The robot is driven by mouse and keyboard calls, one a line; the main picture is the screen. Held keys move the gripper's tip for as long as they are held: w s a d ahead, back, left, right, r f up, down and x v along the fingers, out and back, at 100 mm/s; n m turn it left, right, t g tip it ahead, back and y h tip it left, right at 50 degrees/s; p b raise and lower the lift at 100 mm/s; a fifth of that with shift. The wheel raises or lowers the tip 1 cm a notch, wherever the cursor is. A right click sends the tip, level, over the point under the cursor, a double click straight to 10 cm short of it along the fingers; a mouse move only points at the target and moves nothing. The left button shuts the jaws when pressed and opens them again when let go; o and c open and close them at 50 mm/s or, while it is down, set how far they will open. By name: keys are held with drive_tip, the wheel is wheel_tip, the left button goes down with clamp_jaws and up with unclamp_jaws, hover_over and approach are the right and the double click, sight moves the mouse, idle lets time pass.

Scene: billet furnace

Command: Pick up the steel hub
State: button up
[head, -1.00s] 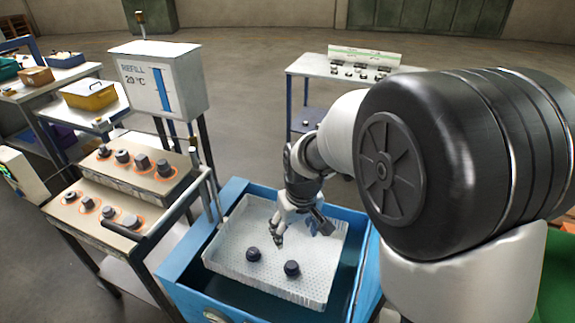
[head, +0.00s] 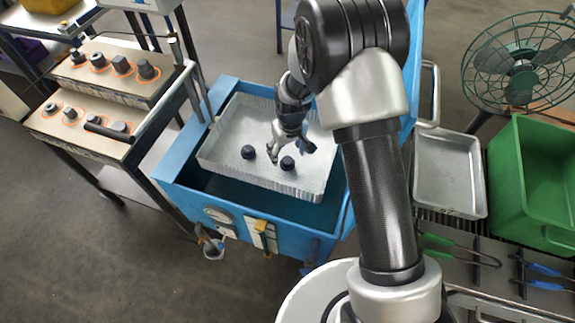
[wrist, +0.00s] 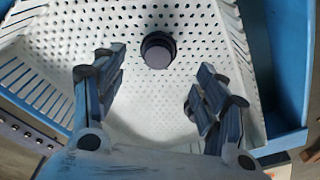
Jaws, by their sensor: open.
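Two dark round pieces stand in a white perforated basket (head: 225,128): a left one (head: 248,152) and a right one (head: 288,163). I cannot tell from the head view which is the steel hub. My gripper (head: 292,153) is over the basket, its fingers spread, close to the right piece. In the wrist view, one dark round piece (wrist: 157,50) stands on the perforated floor ahead of the open fingers (wrist: 158,88). It lies between their lines, and nothing is held. The other piece does not show there.
The basket sits in a blue tank (head: 180,160) with raised walls. A two-step stand (head: 85,130) with several dark parts is at left. A metal tray (head: 448,175), a green bin (head: 535,185) and a fan (head: 520,60) are at right.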

sight(287, 160)
drive_tip(key=shift+w+f+b, duration=0.15)
drive_tip(key=shift+f+b, duration=0.45)
drive_tip(key=shift+f, duration=0.95)
drive_tip(key=shift+w+f+b, duration=0.15)
drive_tip(key=shift+f+b, duration=0.4)
drive_tip(key=shift+f, duration=1)
drive_tip(key=shift+r, duration=0.1)
drive_tip(key=c, duration=1.5)
